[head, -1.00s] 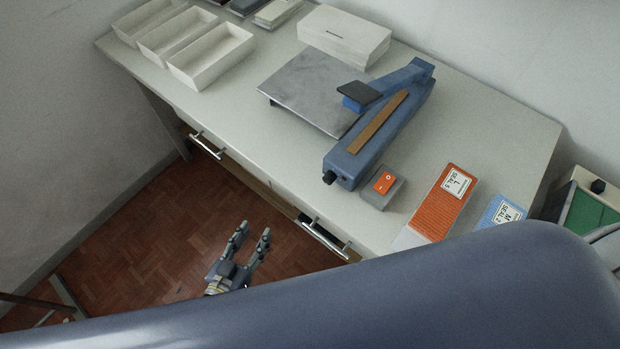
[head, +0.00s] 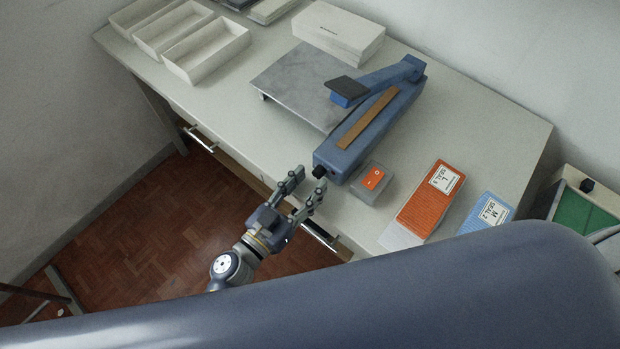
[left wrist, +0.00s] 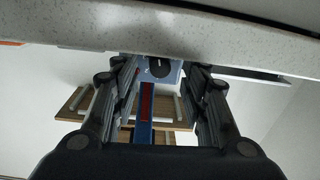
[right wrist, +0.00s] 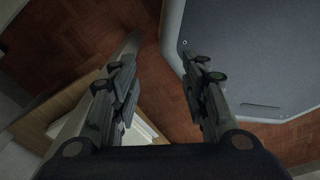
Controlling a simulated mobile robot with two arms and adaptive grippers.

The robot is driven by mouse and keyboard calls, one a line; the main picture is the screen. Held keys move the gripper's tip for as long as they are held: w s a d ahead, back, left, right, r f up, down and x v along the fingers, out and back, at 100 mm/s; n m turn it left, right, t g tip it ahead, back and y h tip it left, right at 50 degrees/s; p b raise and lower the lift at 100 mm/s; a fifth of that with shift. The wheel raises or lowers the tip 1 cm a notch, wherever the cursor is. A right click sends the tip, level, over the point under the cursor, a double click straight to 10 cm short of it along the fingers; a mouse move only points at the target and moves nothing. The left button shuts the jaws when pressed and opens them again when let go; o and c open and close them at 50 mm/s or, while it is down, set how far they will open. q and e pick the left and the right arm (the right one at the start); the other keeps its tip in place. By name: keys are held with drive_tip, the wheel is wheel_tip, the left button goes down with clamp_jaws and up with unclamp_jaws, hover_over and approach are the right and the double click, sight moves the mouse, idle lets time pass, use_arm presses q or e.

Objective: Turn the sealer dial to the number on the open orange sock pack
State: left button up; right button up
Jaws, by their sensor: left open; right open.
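The blue sealer (head: 372,128) lies on the table with its black dial (head: 319,171) on the near end. The dial also shows in the left wrist view (left wrist: 160,67), between the fingers and beyond them, with a pale mark on it. My left gripper (head: 309,180) is open and empty at the table's front edge, just short of the dial; contact cannot be told. The orange sock pack (head: 425,208) lies right of the sealer; its label (head: 446,179) reads L and SEAL, with a number too small to read surely. My right gripper (right wrist: 165,75) is open and empty above the floor.
An orange switch on a grey box (head: 371,183) sits beside the sealer. A blue pack (head: 484,214) lies right of the orange one. White trays (head: 207,52) and a white box (head: 338,30) stand at the back. A drawer handle (head: 320,236) juts from the front.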

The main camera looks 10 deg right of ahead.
use_arm(q)
drive_tip(key=shift+w+d, duration=0.4)
drive_tip(key=shift+d, duration=0.05)
drive_tip(key=c, duration=0.8)
clamp_jaws()
use_arm(e)
drive_tip(key=shift+w+a, duration=0.55)
drive_tip(key=shift+a, duration=0.15)
drive_tip(key=shift+r, duration=0.1)
use_arm(q)
drive_tip(key=shift+m, duration=1.4)
use_arm(e)
drive_tip(key=shift+s+d+r, duration=0.1)
drive_tip(key=shift+d, duration=0.4)
